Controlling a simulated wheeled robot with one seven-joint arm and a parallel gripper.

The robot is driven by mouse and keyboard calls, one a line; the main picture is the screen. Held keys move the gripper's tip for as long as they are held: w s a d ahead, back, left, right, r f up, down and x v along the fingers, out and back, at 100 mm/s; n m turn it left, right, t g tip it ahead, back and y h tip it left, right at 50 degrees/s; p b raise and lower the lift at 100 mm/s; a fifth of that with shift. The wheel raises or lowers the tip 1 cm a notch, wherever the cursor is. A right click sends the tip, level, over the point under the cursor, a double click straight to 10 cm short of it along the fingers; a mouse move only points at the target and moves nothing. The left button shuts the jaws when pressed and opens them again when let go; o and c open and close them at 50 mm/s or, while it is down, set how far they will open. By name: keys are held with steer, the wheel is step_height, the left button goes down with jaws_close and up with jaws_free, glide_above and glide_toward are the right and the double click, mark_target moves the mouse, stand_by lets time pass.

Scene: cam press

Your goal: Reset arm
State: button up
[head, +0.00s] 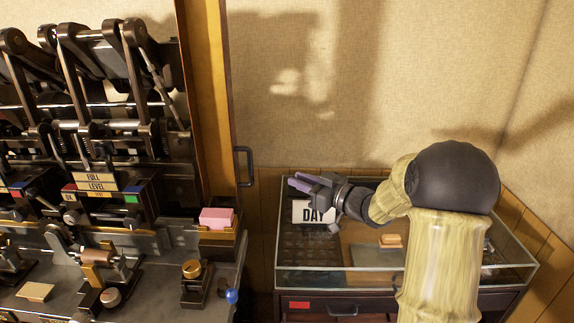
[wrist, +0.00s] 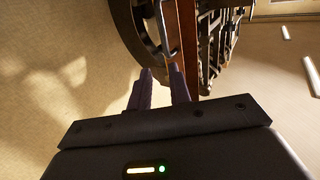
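My arm reaches in from the right in the head view, with a dark rounded joint and pale ribbed sleeves. My gripper (head: 300,182) is over the glass-topped case, pointing left, with purple-grey fingers. In the wrist view its two fingers (wrist: 159,70) stand a little apart, with nothing visible between them. The gripper is clear of the press machine (head: 100,120) at the left. A white card reading "DAY" (head: 313,215) shows just below the gripper and is partly hidden by it.
The glass-topped case (head: 350,278) stands below my arm, with a small orange-tan block (head: 390,240) in view. A wooden post (head: 212,100) with a dark handle (head: 244,167) separates it from the press. A pink block (head: 217,218) sits at the press's right edge.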

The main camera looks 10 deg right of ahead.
steer(key=s+d+f+m+g+h, duration=0.35)
steer(key=s+f+m+h, duration=0.35)
steer(key=s+f+h, duration=0.4)
steer(key=s+a+f+m+g, duration=0.1)
steer(key=s+f+g, duration=0.1)
steer(key=s, duration=0.6)
steer(key=s+a+f+g+h, duration=0.1)
steer(key=s+a+f+g, duration=0.1)
steer(key=s+g, duration=0.3)
steer(key=s, duration=0.4)
steer(key=shift+f+m+h, duration=0.25)
steer(key=shift+m+h, duration=0.05)
steer(key=shift+m, duration=0.1)
